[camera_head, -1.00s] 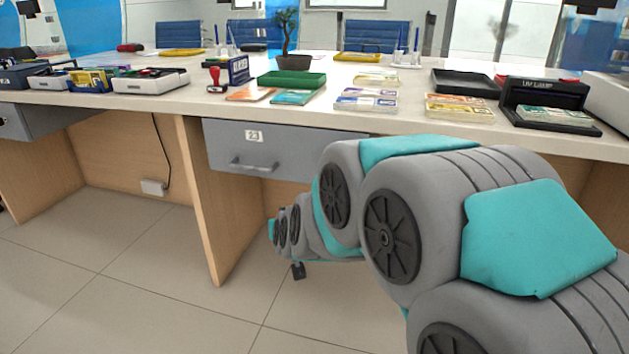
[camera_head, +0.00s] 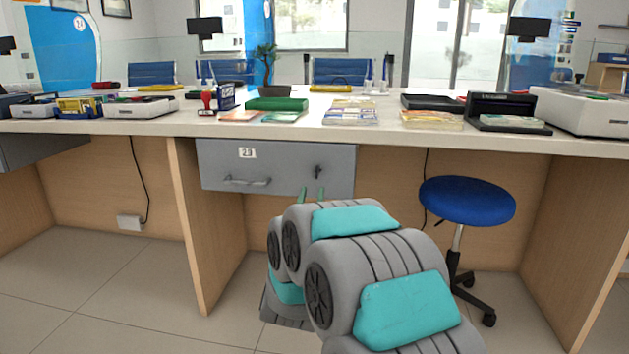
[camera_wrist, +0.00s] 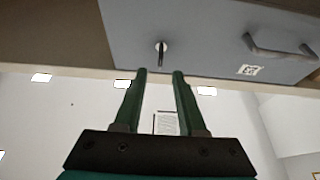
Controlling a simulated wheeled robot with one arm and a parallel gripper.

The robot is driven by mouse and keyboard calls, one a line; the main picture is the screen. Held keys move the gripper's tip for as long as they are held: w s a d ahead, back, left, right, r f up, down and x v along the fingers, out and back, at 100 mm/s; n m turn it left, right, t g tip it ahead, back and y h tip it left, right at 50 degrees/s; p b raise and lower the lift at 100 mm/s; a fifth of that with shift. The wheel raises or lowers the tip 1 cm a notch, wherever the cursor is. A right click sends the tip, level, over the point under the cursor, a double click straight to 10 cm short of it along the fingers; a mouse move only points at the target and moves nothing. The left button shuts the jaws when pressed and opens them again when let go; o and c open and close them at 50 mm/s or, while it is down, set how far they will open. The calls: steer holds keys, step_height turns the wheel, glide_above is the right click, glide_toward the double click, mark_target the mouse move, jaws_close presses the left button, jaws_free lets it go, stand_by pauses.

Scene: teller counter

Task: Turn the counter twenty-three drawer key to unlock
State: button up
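The grey drawer (camera_head: 276,168) marked 23 is closed under the counter, with a handle at its left. Its key (camera_head: 318,171) sits in the lock at the drawer's right side. The key also shows in the wrist view (camera_wrist: 161,52), just past the fingertips and roughly in line with the gap between them. My gripper (camera_wrist: 158,72) is open and empty, its two green fingers apart. In the head view its fingertips (camera_head: 312,193) show just below the key, near the drawer's lower edge. I see no contact with the key.
A blue stool (camera_head: 467,201) stands under the counter at the right. A wooden side panel (camera_head: 195,225) is left of the drawer. The countertop (camera_head: 250,128) holds banknote stacks, stamps, trays and a small potted tree.

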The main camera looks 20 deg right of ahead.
mark_target(316, 175)
steer(key=x, duration=0.7)
steer(key=shift+w+d+b, duration=0.1)
steer(key=shift+w+b, duration=0.15)
steer(key=shift+b, duration=0.1)
jaws_close()
